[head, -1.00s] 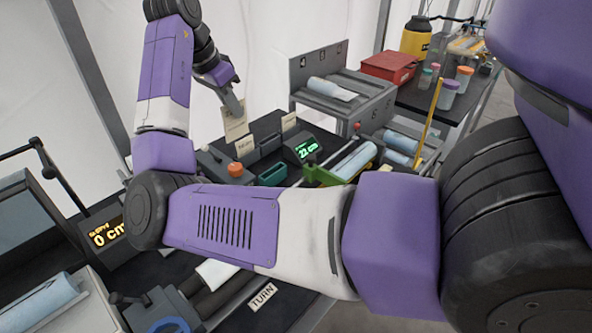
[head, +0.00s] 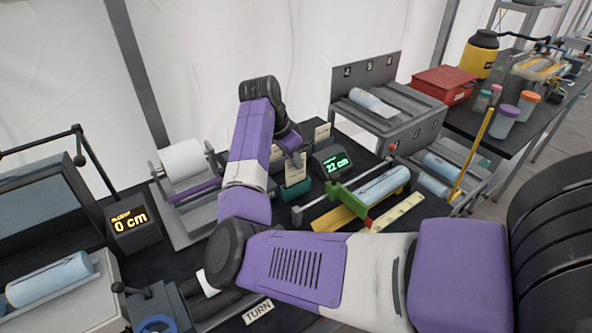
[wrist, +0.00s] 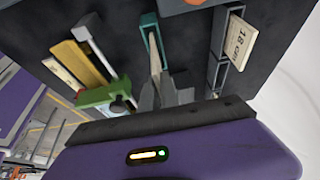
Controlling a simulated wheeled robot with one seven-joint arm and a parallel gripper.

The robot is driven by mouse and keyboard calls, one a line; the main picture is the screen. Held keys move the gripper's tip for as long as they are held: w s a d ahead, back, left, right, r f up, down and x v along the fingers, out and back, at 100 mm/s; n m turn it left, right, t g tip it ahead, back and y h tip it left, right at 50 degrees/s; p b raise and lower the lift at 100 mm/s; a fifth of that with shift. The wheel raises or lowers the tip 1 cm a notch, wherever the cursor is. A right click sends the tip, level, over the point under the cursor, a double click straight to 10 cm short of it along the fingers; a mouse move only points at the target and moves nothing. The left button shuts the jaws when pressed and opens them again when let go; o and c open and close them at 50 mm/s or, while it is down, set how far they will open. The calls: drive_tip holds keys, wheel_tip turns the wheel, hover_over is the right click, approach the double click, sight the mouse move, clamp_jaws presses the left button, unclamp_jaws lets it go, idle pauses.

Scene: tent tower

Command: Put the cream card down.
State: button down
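The cream card (head: 295,172) stands upright with its lower part in a teal slotted holder (head: 294,191) on the dark bench. In the wrist view the card (wrist: 156,58) shows nearly edge-on, reaching from my fingers into the teal holder (wrist: 149,22). My gripper (head: 297,158) is at the card's top edge, above the holder. In the wrist view my gripper's fingers (wrist: 162,88) sit close together at the card and look shut on it. The card's lower edge is hidden inside the holder.
Another card (wrist: 238,42), marked 18 cm, stands in a dark holder beside the teal one. A green-lit 22 cm display (head: 337,163) is just right of my gripper. A green stop and yellow bar (head: 350,207) lie in front. A grey roller rack (head: 395,110) stands behind.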

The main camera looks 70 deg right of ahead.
sight(300, 180)
drive_tip(key=shift+f, duration=2)
drive_tip(key=shift+f, duration=0.15)
drive_tip(key=c, duration=1.6)
unclamp_jaws()
drive_tip(key=b+v, duration=0.1)
drive_tip(key=v, duration=1.1)
drive_tip(key=shift+b, duration=0.4)
